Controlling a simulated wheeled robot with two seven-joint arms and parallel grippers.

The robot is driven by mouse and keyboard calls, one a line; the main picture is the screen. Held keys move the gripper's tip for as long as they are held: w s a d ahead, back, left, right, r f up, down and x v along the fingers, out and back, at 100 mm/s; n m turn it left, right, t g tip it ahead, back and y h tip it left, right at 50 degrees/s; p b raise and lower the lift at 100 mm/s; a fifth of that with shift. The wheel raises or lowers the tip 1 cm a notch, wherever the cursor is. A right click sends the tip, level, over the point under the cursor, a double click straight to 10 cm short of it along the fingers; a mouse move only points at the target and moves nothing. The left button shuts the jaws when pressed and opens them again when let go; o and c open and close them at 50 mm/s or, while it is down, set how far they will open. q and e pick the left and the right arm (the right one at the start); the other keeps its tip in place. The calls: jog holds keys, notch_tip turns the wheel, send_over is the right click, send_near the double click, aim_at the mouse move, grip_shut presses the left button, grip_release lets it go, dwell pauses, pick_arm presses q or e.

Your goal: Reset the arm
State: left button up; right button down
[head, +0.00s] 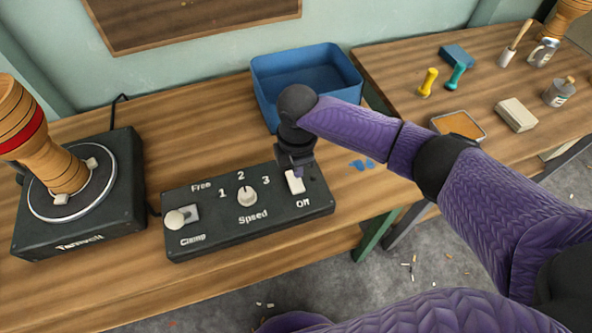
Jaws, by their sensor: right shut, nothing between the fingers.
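My right arm, in a purple sleeve, reaches in from the right of the head view. Its gripper (297,172) points down at the right end of the black control box (250,225), over or against the white rocker switch (295,182) by the word "Off". I cannot tell whether it touches the switch. The gripper is shut and empty, and its fingertips are small and partly hidden. The box also has a speed knob (247,196) with marks 1, 2 and 3, and a clamp lever (181,217) at the left. My left gripper is not in view.
A goblet drum (50,160) stands on the black turntable unit (110,205) at left. A blue bin (270,75) is behind my gripper. Blue paint (361,164) marks the bench. The right table holds a sponge tray (458,126), a pale block (516,114), tins and small tools.

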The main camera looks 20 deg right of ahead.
notch_tip(320, 180, up, 2)
jog(key=shift+r+p, duration=0.1)
jog(key=shift+p, duration=0.6)
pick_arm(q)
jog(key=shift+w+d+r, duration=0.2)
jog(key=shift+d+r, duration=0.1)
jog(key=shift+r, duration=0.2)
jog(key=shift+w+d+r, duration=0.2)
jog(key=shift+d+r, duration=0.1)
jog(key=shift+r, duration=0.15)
